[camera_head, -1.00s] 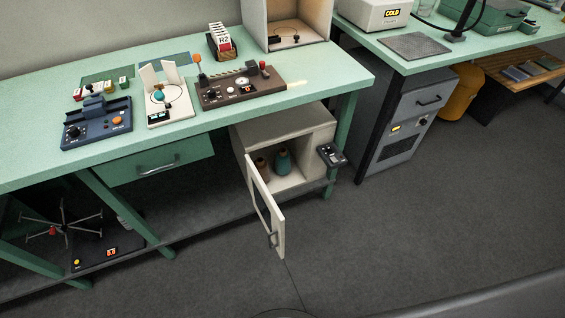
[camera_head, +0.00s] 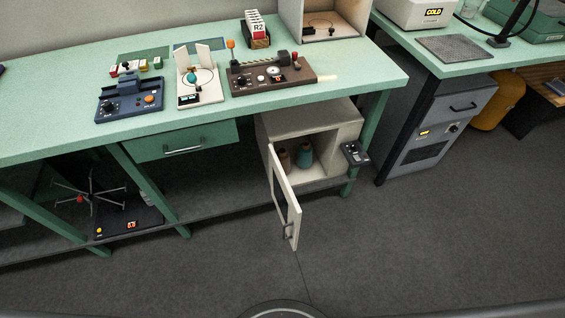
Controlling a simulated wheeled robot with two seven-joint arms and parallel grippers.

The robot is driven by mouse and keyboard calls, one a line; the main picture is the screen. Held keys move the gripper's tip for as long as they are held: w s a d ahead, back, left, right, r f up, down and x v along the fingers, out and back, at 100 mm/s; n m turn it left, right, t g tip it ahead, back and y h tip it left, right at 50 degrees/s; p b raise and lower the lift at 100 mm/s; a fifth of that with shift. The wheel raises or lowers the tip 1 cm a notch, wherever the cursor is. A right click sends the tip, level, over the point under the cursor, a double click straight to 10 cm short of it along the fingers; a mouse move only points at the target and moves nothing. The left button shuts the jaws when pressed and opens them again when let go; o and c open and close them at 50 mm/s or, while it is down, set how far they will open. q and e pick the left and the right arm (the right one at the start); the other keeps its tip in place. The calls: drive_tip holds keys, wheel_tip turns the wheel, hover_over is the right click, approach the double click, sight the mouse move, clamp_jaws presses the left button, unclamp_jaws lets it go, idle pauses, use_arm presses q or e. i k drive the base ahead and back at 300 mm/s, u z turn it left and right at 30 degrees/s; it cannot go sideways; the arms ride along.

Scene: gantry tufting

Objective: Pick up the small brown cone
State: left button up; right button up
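A small brown cone (camera_head: 284,160) stands inside the open white cabinet (camera_head: 310,118) on the shelf under the green workbench. It is partly hidden behind the cabinet's door edge. A teal cone (camera_head: 304,155) stands just to its right in the same cabinet. The cabinet door (camera_head: 284,195) is swung open toward me, with a dark handle near its lower corner. Neither of my grippers is in view.
The green workbench (camera_head: 60,120) carries a blue device (camera_head: 130,98), a white stand and a brown control box (camera_head: 270,76). A dark keypad box (camera_head: 355,153) sits at the cabinet's right side. The grey floor (camera_head: 400,240) in front is clear.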

sight(284, 155)
drive_tip(key=z, duration=2.45)
drive_tip(key=i, duration=2.5)
drive_tip(key=u, duration=2.9)
